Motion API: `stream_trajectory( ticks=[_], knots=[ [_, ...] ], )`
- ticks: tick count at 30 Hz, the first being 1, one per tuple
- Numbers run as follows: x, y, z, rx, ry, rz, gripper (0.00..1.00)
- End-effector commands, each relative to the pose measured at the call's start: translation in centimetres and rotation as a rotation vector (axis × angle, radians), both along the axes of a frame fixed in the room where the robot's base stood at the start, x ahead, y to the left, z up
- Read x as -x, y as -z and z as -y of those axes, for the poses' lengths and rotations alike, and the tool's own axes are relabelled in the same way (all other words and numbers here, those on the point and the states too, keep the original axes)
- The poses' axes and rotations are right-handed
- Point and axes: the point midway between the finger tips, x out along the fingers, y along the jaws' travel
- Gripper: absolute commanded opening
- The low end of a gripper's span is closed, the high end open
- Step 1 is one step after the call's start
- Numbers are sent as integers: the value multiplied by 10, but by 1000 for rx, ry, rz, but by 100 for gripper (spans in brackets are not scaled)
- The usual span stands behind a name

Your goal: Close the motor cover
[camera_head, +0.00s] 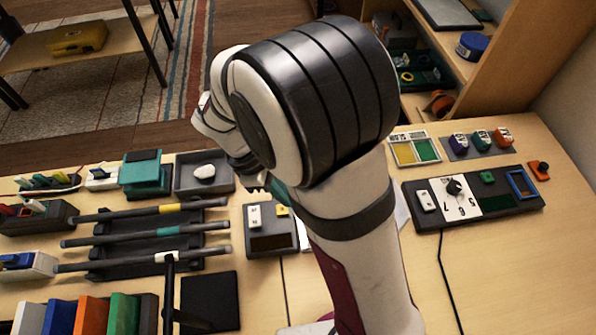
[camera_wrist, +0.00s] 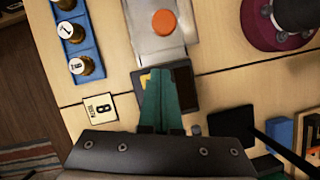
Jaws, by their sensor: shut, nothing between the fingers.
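No part is clearly recognisable as the motor cover. A dark box (camera_head: 270,226) sits on the table just below my wrist in the head view. It has a white plate, a small yellow piece and a dark brown panel. In the wrist view a dark box (camera_wrist: 194,104) with a yellow piece and a brown panel lies under my fingers. My gripper (camera_wrist: 163,74) shows its green fingers together over this box, with nothing between them. The fingers hide part of the box, and contact cannot be told. In the head view my arm hides most of the gripper.
A pale metal plate with an orange button (camera_wrist: 163,22) lies beyond the fingers. A blue tray (camera_wrist: 62,46) of round pieces and a white "8" card (camera_wrist: 100,108) are left. A rack of rods (camera_head: 110,251) and a black control panel (camera_head: 470,213) flank my arm.

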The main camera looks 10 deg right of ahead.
Motion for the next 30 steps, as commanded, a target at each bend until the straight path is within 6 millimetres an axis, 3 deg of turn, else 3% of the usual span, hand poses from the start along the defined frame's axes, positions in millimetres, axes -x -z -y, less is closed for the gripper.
stream_trajectory(
  ticks=[6,20,23,30],
  knots=[
    [8,-2,27,-1,4,4,0],
    [10,-2,35,-1,4,4,0],
    [9,-3,52,-1,9,3,0],
    [10,-2,118,0,10,3,0]
  ],
)
